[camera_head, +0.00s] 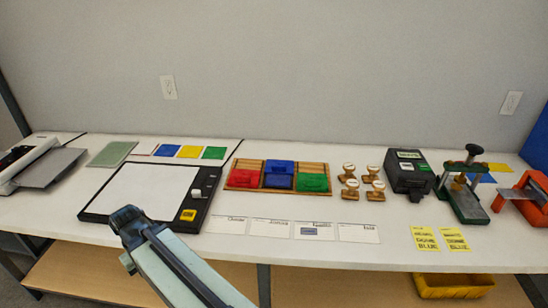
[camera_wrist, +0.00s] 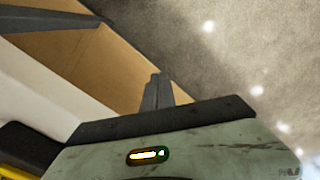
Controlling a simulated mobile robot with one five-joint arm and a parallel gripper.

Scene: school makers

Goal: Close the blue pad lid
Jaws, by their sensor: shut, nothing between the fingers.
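The blue pad (camera_head: 279,180) sits in the middle of a wooden tray (camera_head: 263,189), between a red pad (camera_head: 246,173) and a green pad (camera_head: 312,183). Its blue lid (camera_head: 279,166) shows behind the pad and stands higher than its neighbours, so it looks raised. My gripper (camera_wrist: 155,92) shows in the wrist view with its fingers together and empty, over the shelf and floor. In the head view my arm reaches up from the bottom to the table's front left, well short of the blue pad; the fingers cannot be made out there.
A black-framed board (camera_head: 152,190) lies left of the tray. Wooden stamps (camera_head: 350,188), a black box (camera_head: 408,173) and a green press (camera_head: 462,195) stand to the right. White cards (camera_head: 270,228) lie in front of the tray. A yellow bin (camera_head: 453,286) is below the table.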

